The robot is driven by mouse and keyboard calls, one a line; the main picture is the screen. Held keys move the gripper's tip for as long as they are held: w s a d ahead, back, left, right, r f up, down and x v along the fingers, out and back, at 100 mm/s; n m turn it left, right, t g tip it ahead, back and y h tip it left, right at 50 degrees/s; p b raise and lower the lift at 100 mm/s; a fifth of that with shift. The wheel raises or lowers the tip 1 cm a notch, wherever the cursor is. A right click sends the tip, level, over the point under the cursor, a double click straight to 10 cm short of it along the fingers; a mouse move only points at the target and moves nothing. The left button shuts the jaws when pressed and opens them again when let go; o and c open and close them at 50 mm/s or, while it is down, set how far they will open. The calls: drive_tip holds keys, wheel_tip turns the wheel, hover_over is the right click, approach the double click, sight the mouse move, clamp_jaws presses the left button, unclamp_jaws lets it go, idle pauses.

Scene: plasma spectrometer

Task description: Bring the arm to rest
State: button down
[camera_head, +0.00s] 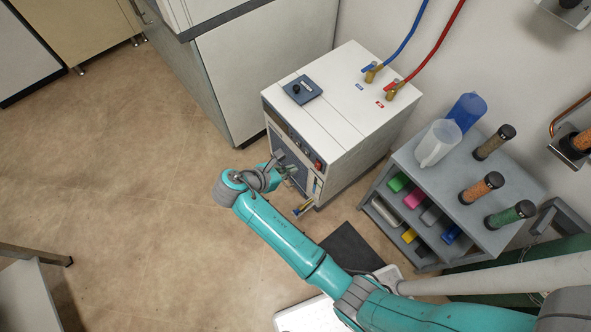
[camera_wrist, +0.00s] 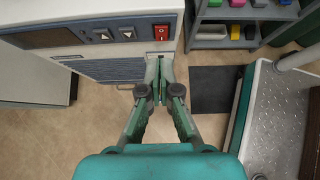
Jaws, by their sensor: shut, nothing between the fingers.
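My gripper (camera_wrist: 158,88) is shut with nothing between its fingers. In the wrist view its fingertips point at the lower front of a white boxy machine, just below a red switch (camera_wrist: 161,32). In the head view my gripper (camera_head: 286,168) is in front of the white machine (camera_head: 345,95), partly hidden by my wrist. My teal arm reaches out from the lower right, extended low over the floor. I cannot tell whether the fingertips touch the machine's front.
A grey shelf cart (camera_head: 425,182) with pitchers, filter columns and coloured bins stands right of the machine. Blue (camera_head: 411,38) and red (camera_head: 440,45) hoses rise from the machine's top. A dark mat (camera_head: 350,248) lies on the floor. Open floor (camera_head: 130,200) spreads to the left.

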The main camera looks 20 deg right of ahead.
drive_tip(key=shift+s+a+r, duration=0.2)
drive_tip(key=shift+a+r, duration=0.15)
drive_tip(key=shift+r, duration=0.15)
drive_tip(key=shift+f, duration=0.1)
drive_tip(key=s+d+f+m+t+y, duration=0.1)
drive_tip(key=s+d+f+y, duration=0.1)
drive_tip(key=s+d+f, duration=0.3)
drive_tip(key=s+d+f+m+t+y, duration=0.1)
drive_tip(key=s+f+m+t+y, duration=0.15)
drive_tip(key=s, duration=0.45)
drive_tip(key=s+d+f+m+t+y, duration=0.1)
drive_tip(key=s+m+y, duration=0.25)
drive_tip(key=s, duration=0.35)
drive_tip(key=s+r+m+t, duration=0.2)
drive_tip(key=s+r+m, duration=0.3)
drive_tip(key=r, duration=0.3)
drive_tip(key=s+r+m+t+y, duration=0.1)
drive_tip(key=s+r+m+t, duration=0.2)
drive_tip(key=r, duration=0.6)
drive_tip(key=s+r+m+t, duration=0.2)
drive_tip(key=s+r+m, duration=0.4)
drive_tip(key=r, duration=0.3)
drive_tip(key=shift+s+a+m+y, duration=0.3)
drive_tip(key=shift+s+y, duration=0.1)
drive_tip(key=shift+s, duration=0.45)
drive_tip(key=shift+d, duration=0.1)
